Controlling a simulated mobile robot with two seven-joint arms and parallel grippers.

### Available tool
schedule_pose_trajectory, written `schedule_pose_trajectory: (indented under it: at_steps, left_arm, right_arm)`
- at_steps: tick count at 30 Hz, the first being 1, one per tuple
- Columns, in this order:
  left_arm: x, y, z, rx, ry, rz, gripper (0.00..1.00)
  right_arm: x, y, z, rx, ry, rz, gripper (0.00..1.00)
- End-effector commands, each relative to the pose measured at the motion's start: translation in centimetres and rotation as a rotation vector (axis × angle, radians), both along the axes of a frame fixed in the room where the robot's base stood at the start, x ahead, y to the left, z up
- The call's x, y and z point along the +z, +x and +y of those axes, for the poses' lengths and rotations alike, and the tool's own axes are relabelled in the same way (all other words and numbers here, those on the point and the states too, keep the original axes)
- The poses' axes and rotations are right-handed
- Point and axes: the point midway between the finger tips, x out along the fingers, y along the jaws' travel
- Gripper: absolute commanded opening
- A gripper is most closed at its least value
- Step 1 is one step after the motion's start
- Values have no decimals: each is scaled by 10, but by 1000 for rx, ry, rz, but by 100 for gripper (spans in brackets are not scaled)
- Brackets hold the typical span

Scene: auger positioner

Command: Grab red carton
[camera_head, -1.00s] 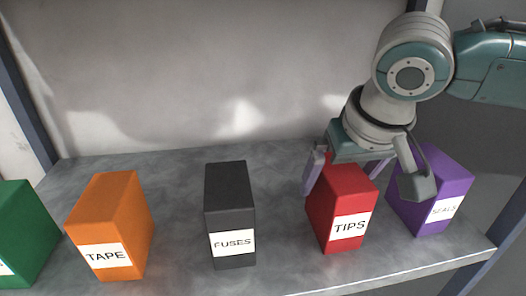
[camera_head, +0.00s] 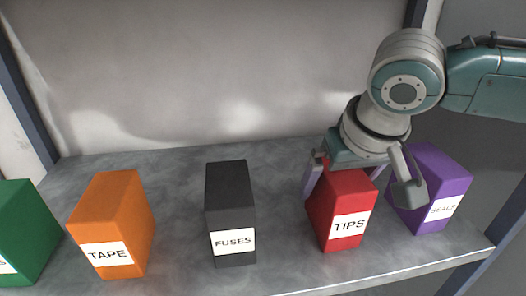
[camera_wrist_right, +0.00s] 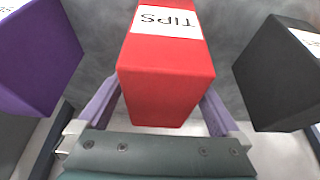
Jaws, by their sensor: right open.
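The red carton (camera_head: 345,215) labelled TIPS stands upright on the grey shelf, between the black and purple cartons. It fills the middle of the right wrist view (camera_wrist_right: 165,70), with its label upside down. My right gripper (camera_head: 345,180) is over the carton's top from behind. Its two fingers are open, one on each side of the carton, as the right wrist view (camera_wrist_right: 163,110) shows. I cannot tell whether either finger touches the carton. My left gripper is not in view.
The grey shelf (camera_head: 175,235) also holds a black FUSES carton (camera_head: 230,195), an orange TAPE carton (camera_head: 112,215), a green carton (camera_head: 25,225) and a purple carton (camera_head: 440,180) close on the right. A pale wall (camera_head: 200,70) stands behind. Blue posts flank the shelf.

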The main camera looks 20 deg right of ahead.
Motion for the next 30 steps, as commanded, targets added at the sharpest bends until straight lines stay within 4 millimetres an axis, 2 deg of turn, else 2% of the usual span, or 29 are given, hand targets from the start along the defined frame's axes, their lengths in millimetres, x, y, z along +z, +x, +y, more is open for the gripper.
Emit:
schedule_pose_trajectory:
  at_steps: [3, 27, 30]
  left_arm:
    - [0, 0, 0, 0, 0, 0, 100]
    - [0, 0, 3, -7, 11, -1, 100]
    - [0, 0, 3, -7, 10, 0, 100]
  right_arm:
    - [0, 0, 0, 0, 0, 0, 100]
    - [0, 0, 0, 0, -1, 0, 10]
    - [1, 0, 0, 0, 0, -2, 2]
